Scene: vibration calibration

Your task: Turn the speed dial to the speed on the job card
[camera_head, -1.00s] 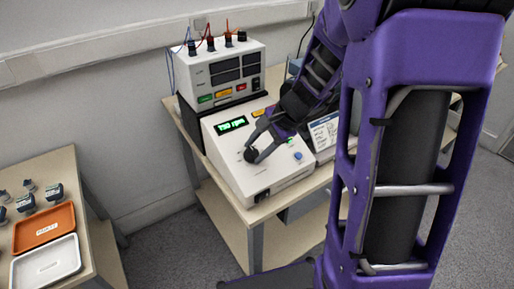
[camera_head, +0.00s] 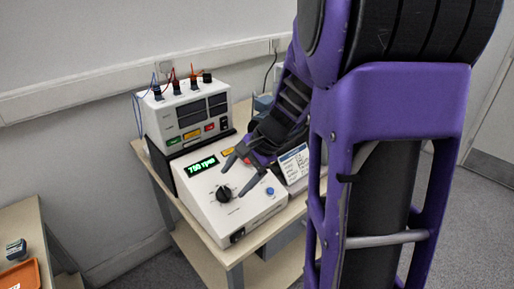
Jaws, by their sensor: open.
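The speed dial (camera_head: 224,194) is a round black knob on the sloped front of a white control box (camera_head: 240,214). The green display (camera_head: 202,166) above it seems to read 780 rpm, though the middle digit is hard to make out. My gripper (camera_head: 233,181) is open and empty, just to the upper right of the dial. Its two dark fingers are spread and appear clear of the knob. A white card with a blue header, likely the job card (camera_head: 294,163), stands right of the box. Its print is too small to read, and my arm hides part of that area.
A white instrument (camera_head: 168,112) with cables and coloured buttons stands behind the box. A blue button (camera_head: 270,190) sits right of the dial. All stand on a wooden bench (camera_head: 232,250). An orange tray (camera_head: 20,277) is on another table at lower left. My arm blocks the right side.

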